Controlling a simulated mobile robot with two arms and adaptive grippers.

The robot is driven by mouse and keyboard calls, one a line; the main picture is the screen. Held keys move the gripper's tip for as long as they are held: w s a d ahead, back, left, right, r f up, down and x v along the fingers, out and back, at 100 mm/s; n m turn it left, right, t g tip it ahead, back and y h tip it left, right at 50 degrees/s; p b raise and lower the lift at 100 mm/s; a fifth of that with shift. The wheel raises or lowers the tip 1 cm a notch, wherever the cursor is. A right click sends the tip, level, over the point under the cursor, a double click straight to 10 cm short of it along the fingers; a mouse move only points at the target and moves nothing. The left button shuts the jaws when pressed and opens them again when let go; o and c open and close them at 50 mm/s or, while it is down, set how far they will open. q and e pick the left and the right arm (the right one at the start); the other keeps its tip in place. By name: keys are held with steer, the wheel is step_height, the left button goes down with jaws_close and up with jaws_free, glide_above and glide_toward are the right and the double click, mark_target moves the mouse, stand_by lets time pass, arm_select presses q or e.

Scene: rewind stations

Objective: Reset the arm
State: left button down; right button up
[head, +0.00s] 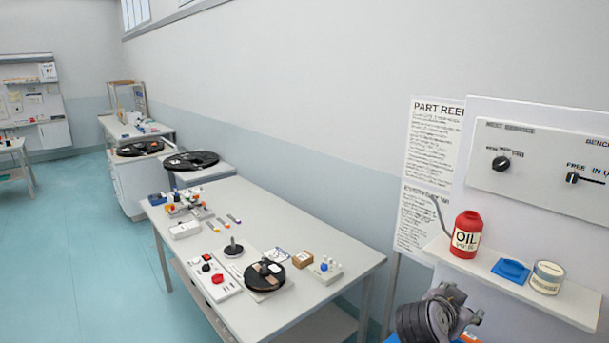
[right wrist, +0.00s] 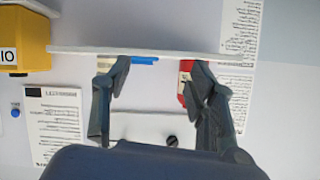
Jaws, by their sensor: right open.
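My right gripper (head: 443,318) is at the bottom of the head view, below and in front of the wall shelf. In the right wrist view its two fingers (right wrist: 157,82) stand apart with nothing between them. Which arm the task names, I cannot tell. A white panel (head: 530,178) above the shelf has a black round knob (head: 501,163) and a black lever switch (head: 573,178) marked FREE. The panel also shows in the right wrist view (right wrist: 150,127), with a dark knob (right wrist: 172,141). My left gripper is not in view.
The shelf (head: 480,272) holds a red oil bottle (head: 466,235), a blue item (head: 510,270) and a tin (head: 547,278). A bench (head: 335,240) at the left carries a reel (head: 265,277) and a control box (head: 215,280). The floor (head: 60,240) at the left is clear.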

steer(key=s+a+f+n+g+y, duration=0.1)
steer(key=s+a+f+n+y, duration=0.15)
steer(key=s+f, duration=0.45)
steer(key=s+a+f+n+g+y, duration=0.1)
steer(key=s+a+f+n+y, duration=0.1)
steer(key=s+f+n, duration=0.4)
steer(key=s+a+f+n+g+y, duration=0.2)
steer(key=s+a+f+n+y, duration=0.15)
steer(key=s, duration=0.75)
steer(key=s+a+f+n+g+y, duration=0.15)
steer(key=s+a+f, duration=0.3)
steer(key=s, duration=0.55)
step_height(320, 180, down, 35)
steer(key=b, duration=1.1)
steer(key=s+d+f+b, duration=0.1)
steer(key=s+f+b, duration=0.2)
steer(key=s+f, duration=0.3)
steer(key=s+d+f+g+b, duration=0.1)
steer(key=s+f+b, duration=0.3)
steer(key=f, duration=0.9)
steer(key=s+d+f+g+b, duration=0.1)
steer(key=s+f+b, duration=0.3)
steer(key=s+f, duration=0.4)
steer(key=shift+s+f+n, duration=0.15)
steer(key=shift+f+n, duration=0.2)
steer(key=shift+f, duration=0.55)
